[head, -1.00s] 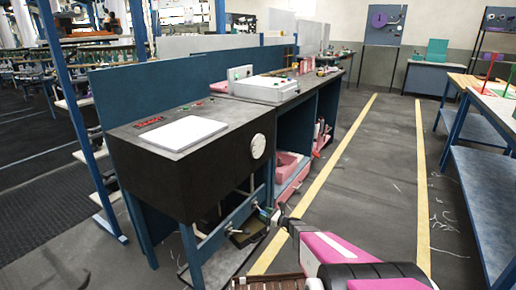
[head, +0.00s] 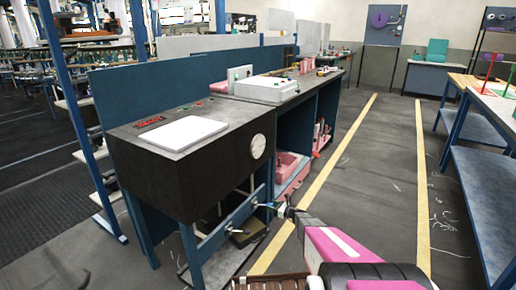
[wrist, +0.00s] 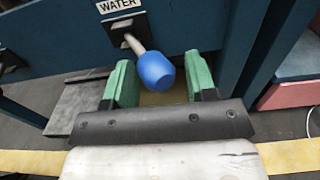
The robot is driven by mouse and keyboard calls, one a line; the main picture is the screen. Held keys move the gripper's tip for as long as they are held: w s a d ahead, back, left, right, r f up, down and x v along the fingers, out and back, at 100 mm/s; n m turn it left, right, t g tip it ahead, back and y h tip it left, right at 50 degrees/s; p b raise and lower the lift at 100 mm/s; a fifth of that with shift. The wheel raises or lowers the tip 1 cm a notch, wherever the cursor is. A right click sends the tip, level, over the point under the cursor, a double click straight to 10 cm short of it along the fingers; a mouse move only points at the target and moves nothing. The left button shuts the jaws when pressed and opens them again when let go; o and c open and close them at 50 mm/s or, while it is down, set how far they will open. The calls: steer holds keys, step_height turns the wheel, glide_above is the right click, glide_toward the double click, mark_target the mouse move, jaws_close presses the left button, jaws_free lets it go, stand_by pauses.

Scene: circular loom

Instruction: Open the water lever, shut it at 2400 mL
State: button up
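The water lever has a blue ball knob (wrist: 154,70) on a short metal stem, under a white WATER label on a dark blue panel. It shows small in the head view (head: 266,205), at the front of the black-topped station. My gripper (wrist: 160,82) is open, with green fingertips on either side of the knob in the wrist view. A gap shows on both sides, and the knob's depth between the fingers is hard to judge. In the head view my gripper (head: 284,210) is just right of the lever. The red display (head: 150,122) is too small to read.
A second lever (head: 234,230) sits left of the water lever on the same rail. A white round dial (head: 258,147) is on the station's side. A pink tub (head: 287,165) stands under the bench behind. The aisle between the yellow lines is clear.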

steer(key=shift+s+a, duration=0.25)
steer(key=shift+s, duration=0.2)
steer(key=v, duration=0.9)
steer(key=s+a+r+n+g+h, duration=0.2)
steer(key=s+a+r+n+g, duration=0.2)
steer(key=s+a+r+n, duration=0.25)
steer(key=s+a+r+n+g+h, duration=0.25)
steer(key=s+r+n+g, duration=0.25)
steer(key=s+n, duration=0.3)
steer(key=s+d+r+n+h, duration=0.2)
steer(key=s+r+n+h, duration=0.3)
steer(key=s, duration=0.4)
steer(key=s+d+r+n+g+h, duration=0.1)
steer(key=s+d+r+n+h, duration=0.1)
steer(key=s+r+n+h, duration=0.3)
steer(key=s+r, duration=0.2)
steer(key=s, duration=0.1)
steer(key=shift+s+r+n+g, duration=0.25)
steer(key=shift+s+n+g, duration=0.05)
steer(key=shift+s+n, duration=0.1)
